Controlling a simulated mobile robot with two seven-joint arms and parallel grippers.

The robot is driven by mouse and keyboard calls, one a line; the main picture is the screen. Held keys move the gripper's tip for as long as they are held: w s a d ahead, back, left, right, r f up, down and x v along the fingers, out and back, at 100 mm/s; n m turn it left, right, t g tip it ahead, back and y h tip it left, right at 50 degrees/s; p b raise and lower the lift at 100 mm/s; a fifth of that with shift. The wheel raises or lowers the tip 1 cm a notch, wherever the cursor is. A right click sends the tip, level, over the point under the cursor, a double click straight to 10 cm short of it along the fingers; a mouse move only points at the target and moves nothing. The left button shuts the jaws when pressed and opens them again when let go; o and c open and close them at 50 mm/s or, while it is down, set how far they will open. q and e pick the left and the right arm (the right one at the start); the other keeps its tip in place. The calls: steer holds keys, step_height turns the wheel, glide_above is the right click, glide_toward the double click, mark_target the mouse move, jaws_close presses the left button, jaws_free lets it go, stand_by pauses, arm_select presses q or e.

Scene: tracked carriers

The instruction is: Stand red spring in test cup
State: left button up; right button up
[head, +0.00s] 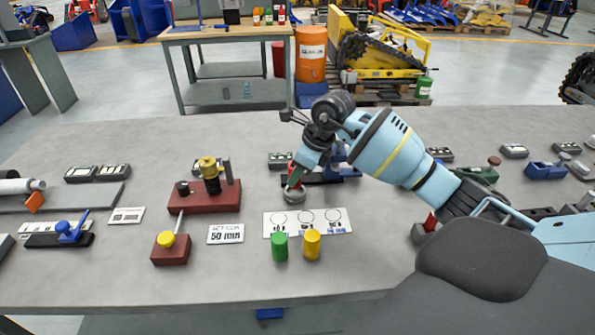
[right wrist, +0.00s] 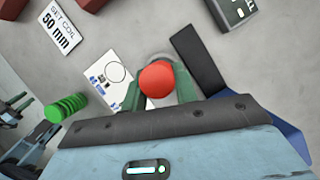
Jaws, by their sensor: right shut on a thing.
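My right gripper (head: 294,182) points down over the middle of the table and is shut on the red spring (right wrist: 157,80). In the right wrist view the spring shows end-on as a red disc between the green fingers. In the head view only a little red shows, beside the fingers. A round grey cup (head: 294,196) is directly below the fingertips. I cannot tell whether the spring's lower end is inside the cup or just above it.
A white card with circles (head: 333,220) lies just in front of the cup. A green spring (head: 280,247) and a yellow spring (head: 312,244) stand at its near edge. A red fixture (head: 205,198) stands left, by the "SET COIL 50 mm" card (head: 226,234). The front table edge is mostly clear.

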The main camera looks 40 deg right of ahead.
arm_select(q)
steer(key=shift+s+f, duration=0.2)
steer(key=shift+s, duration=0.05)
arm_select(e)
steer(key=shift+f, duration=0.5)
steer(key=o, duration=1.1)
steer(key=shift+c, duration=0.2)
steer(key=shift+o, duration=0.5)
steer(key=o, duration=0.4)
arm_select(q)
steer(key=shift+w, duration=0.1)
arm_select(e)
steer(key=shift+r+p, duration=1.45)
steer(key=shift+r, duration=2.15)
arm_select(q)
steer(key=shift+t, duration=0.5)
steer(key=w+r, duration=0.1)
steer(key=r, duration=0.1)
steer(key=w+r, duration=0.2)
steer(key=shift+w+r, duration=0.2)
steer(key=shift+r, duration=0.2)
arm_select(e)
steer(key=shift+f, duration=0.1)
